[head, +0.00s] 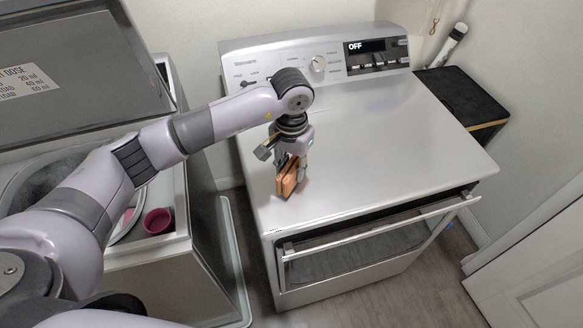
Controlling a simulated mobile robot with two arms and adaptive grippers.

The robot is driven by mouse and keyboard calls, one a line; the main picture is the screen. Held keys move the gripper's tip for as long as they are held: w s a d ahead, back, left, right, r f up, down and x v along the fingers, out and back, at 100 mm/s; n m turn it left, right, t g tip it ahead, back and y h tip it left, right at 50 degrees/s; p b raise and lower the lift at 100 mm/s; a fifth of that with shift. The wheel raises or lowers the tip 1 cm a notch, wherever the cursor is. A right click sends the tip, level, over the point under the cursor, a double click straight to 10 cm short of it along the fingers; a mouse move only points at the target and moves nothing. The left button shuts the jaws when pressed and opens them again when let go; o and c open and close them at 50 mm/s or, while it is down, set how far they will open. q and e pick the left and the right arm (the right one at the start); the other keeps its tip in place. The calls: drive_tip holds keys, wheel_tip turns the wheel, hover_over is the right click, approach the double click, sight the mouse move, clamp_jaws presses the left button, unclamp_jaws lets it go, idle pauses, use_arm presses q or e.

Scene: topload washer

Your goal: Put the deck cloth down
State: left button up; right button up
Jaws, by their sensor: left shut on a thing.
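My left gripper (290,165) reaches in from the left over the silver appliance (390,150) and points down near the left part of its flat top. It is shut on an orange-brown folded cloth (286,180), which I take to be the deck cloth. The cloth hangs upright below the fingers, at or just above the top surface; I cannot tell whether it touches. My right gripper is not in view.
An open top-load washer (190,200) stands at the left with its lid (70,70) raised. A magenta cup (158,221) sits on its rim. The appliance's front door (370,235) is partly open. A dark-topped stand (460,95) is behind right. The appliance top is otherwise clear.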

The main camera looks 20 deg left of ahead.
sight(292, 164)
use_arm(q)
drive_tip(key=shift+f, duration=0.75)
drive_tip(key=o, duration=1)
drive_tip(key=shift+o, duration=0.2)
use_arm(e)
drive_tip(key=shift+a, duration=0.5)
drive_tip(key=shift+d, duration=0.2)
use_arm(q)
drive_tip(key=shift+r, duration=0.2)
drive_tip(key=shift+w+r+b, duration=0.1)
drive_tip(key=shift+r+b, duration=0.2)
wheel_tip(292, 164, up, 10)
drive_tip(key=b, duration=0.3)
drive_tip(key=shift+f, duration=0.1)
drive_tip(key=shift+r+b, duration=0.35)
drive_tip(key=shift+r, duration=0.4)
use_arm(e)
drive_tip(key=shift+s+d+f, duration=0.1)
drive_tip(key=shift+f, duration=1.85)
